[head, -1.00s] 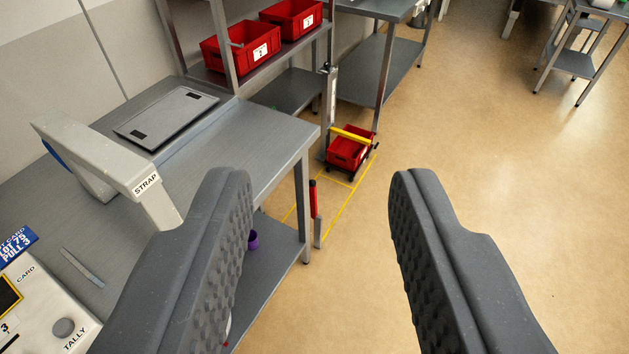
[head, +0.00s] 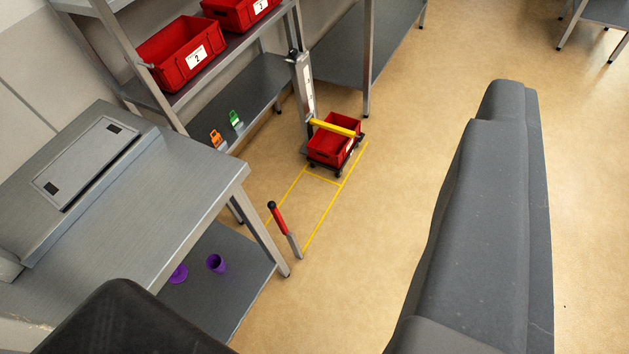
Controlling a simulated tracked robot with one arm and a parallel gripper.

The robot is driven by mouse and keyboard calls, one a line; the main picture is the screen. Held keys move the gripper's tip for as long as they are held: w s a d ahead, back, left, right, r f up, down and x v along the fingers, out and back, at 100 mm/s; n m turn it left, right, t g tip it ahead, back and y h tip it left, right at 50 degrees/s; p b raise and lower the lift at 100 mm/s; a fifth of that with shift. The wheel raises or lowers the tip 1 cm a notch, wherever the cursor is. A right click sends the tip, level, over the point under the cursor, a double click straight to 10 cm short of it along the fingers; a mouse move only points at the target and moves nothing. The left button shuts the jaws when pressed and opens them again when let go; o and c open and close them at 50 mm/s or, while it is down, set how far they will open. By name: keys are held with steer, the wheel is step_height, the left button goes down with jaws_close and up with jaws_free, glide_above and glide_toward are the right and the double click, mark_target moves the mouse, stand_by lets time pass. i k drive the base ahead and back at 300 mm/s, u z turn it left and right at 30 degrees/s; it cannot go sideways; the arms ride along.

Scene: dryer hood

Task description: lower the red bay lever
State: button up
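The bay lever has a red grip (head: 277,218) with a dark knob at its top end and a grey metal lower part. It stands up from the floor beside the grey bench leg, at the near end of the yellow-lined bay (head: 322,205). In the picture it leans to the upper left. My gripper (head: 315,195) is open and empty. Its two dark fingers are wide apart, one at the lower left and one at the right. The lever shows in the gap between them, farther away, and neither finger touches it.
A red crate on a small wheeled cart (head: 333,143), under a yellow bar (head: 335,128), stands at the bay's far end. A grey bench (head: 205,190) with purple cups (head: 215,263) on its lower shelf is at left. Open floor (head: 400,150) lies to the right.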

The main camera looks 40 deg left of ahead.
mark_target(273, 206)
steer(key=u, duration=0.15)
steer(key=i, duration=1.35)
steer(key=u, duration=0.5)
